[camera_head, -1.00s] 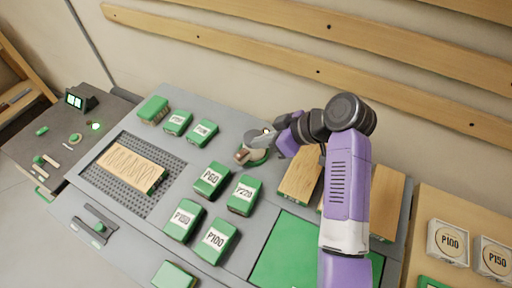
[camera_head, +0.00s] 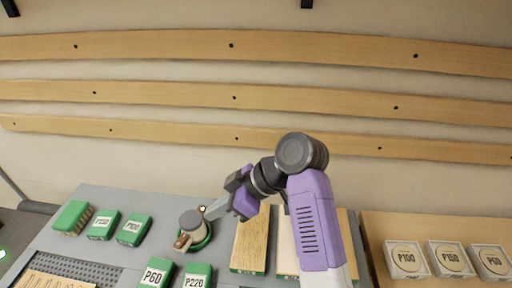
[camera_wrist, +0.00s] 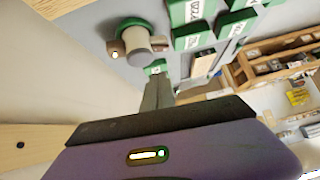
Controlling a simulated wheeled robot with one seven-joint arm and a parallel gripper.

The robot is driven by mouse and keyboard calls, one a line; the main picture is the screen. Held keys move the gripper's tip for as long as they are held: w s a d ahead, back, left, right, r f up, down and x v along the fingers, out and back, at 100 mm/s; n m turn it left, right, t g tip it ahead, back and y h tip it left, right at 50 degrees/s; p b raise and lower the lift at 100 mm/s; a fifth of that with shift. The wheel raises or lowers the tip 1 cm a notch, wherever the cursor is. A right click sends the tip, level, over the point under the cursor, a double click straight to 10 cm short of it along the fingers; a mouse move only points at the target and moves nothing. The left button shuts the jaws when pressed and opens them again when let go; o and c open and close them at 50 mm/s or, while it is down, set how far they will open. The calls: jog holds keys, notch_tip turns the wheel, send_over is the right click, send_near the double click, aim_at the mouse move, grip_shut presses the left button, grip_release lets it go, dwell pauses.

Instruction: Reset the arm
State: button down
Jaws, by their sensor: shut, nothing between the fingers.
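My gripper (camera_head: 210,211) hangs at the end of my purple and black arm, over the back of the grey bench (camera_head: 88,200). Its fingers are together and hold nothing. They also show together in the wrist view (camera_wrist: 158,90). A grey-topped tool with a wooden part (camera_head: 192,225) sits on a round green base just left of the fingertips in the head view. It stands ahead of the fingers in the wrist view (camera_wrist: 135,42). Whether the fingertips touch it I cannot tell from the head view; the wrist view shows a gap.
Green blocks labelled P60 (camera_head: 155,273) and P220 (camera_head: 197,276) lie in front; several more green blocks stand at left. Wooden boards (camera_head: 250,240) lie below my arm. Labelled boxes (camera_head: 407,259) stand on the wooden top at right. Slats (camera_head: 160,92) line the wall behind.

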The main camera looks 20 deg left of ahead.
jog(key=w+a+r+m+t+y, duration=0.2)
jog(key=w+r+m+t, duration=0.2)
jog(key=w, duration=0.2)
jog(key=w+d+f+m+t, duration=0.1)
jog(key=w+d+m+t, duration=0.3)
jog(key=w+t, duration=0.1)
jog(key=s+d+f+m+t+h, duration=0.1)
jog(key=s+d+f+m+t, duration=0.15)
jog(key=d, duration=0.35)
jog(key=s+d+f+m+t+h, duration=0.1)
jog(key=d+f+m+t, duration=0.15)
jog(key=d, duration=0.35)
jog(key=s+d+f+m+t+h, duration=0.1)
jog(key=s+d+f+m+t, duration=0.15)
jog(key=d, duration=0.35)
jog(key=s+d+r+m+t+h, duration=0.1)
jog(key=s+d+m+t+h, duration=0.3)
jog(key=s+d, duration=1.15)
jog(key=s+d+g+h, duration=0.1)
jog(key=s+d, duration=0.2)
jog(key=s, duration=0.7)
jog(key=s+d+g+h, duration=0.2)
jog(key=s+d, duration=0.1)
jog(key=s, duration=0.7)
jog(key=shift+d+f+m+h+b, duration=0.2)
jog(key=shift+d+m+h+b, duration=0.1)
jog(key=shift+m, duration=0.05)
